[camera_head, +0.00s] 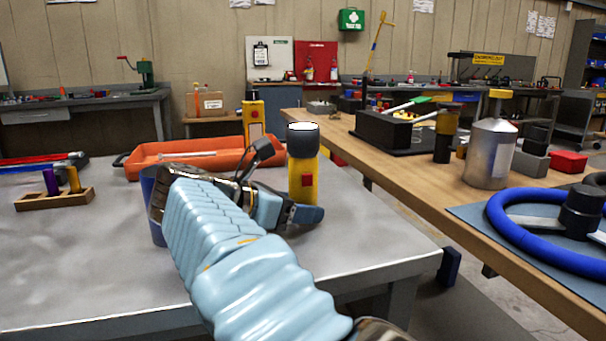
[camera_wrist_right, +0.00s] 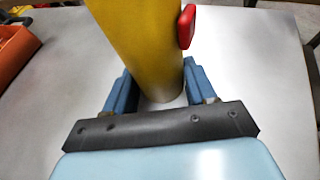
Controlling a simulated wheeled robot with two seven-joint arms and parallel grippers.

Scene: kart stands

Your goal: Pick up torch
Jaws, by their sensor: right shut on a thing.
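The torch (camera_head: 303,168) is a yellow cylinder with a dark and white head and a red button on its side. It stands upright near the right part of the grey table (camera_head: 350,236). My right gripper (camera_head: 285,208) is at its lower body. In the right wrist view the torch (camera_wrist_right: 140,45) rises between the two blue fingers of my right gripper (camera_wrist_right: 157,88), which are shut on it. Its base looks at or very close to the table top; I cannot tell if it touches. My left gripper is not in view.
An orange tray (camera_head: 205,152) lies behind the torch. A wooden block holder (camera_head: 54,198) is at the left, and a blue cup (camera_head: 150,215) stands partly behind my right arm. A wooden bench (camera_head: 430,182) with a silver canister (camera_head: 490,153) is at the right.

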